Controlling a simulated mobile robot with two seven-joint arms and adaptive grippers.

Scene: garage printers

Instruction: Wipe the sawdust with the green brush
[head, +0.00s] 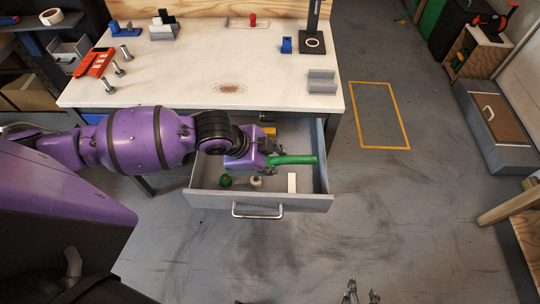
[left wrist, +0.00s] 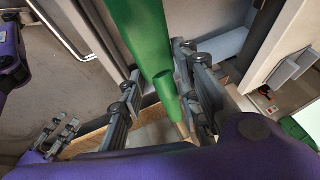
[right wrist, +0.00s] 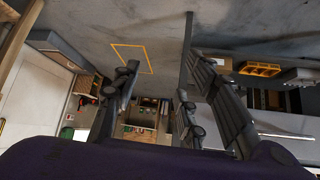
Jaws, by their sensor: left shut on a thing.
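The green brush (head: 292,160) is in my left gripper (head: 266,160), over the open drawer of the workbench. Its green handle sticks out to the right of the fingers. The left wrist view shows the green handle (left wrist: 140,30) running between the two fingers, which are shut on it. Its bristles cannot be made out. The sawdust (head: 230,88) is a small brown speckled patch on the white bench top (head: 180,75), behind the drawer. My right gripper (head: 361,294) is at the bottom edge of the head view, low over the floor; its fingers are apart and empty in the right wrist view (right wrist: 158,85).
The open grey drawer (head: 260,203) holds a white block (head: 292,183), a small green item (head: 226,181) and a yellow item (head: 269,131). Around the sawdust the bench is clear; orange tools (head: 98,62), bolts, a blue piece (head: 286,45) and a grey holder (head: 321,81) stand farther out.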

